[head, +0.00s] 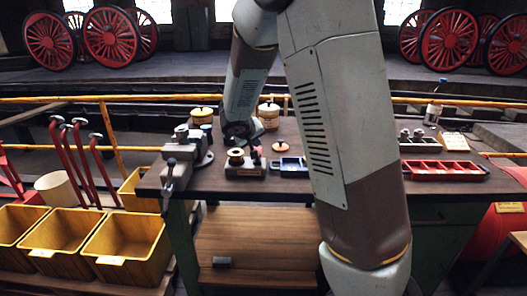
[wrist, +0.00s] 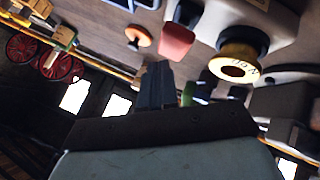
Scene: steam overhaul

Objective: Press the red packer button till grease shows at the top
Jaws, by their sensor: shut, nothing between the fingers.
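The packer (head: 245,170) is a grey block with a brass ring on top, on the bench right of the vise. In the wrist view, its brass cup (wrist: 238,62) shows a pale face with dark lettering and a dark centre. A red rounded button (wrist: 176,42) on a dark mount shows beside the cup. My gripper (head: 238,132) is just above and behind the packer in the head view. Its shut, empty fingers (wrist: 158,82) are close to the red button in the wrist view, with no clear contact. I cannot make out grease at the top.
A grey vise (head: 190,150) stands left of the packer. An orange knobbed lid (head: 281,147) and a blue tray (head: 290,167) lie to its right. Tins (head: 268,115) stand behind. A red compartment tray (head: 445,170) is at the right. My arm hides the bench middle.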

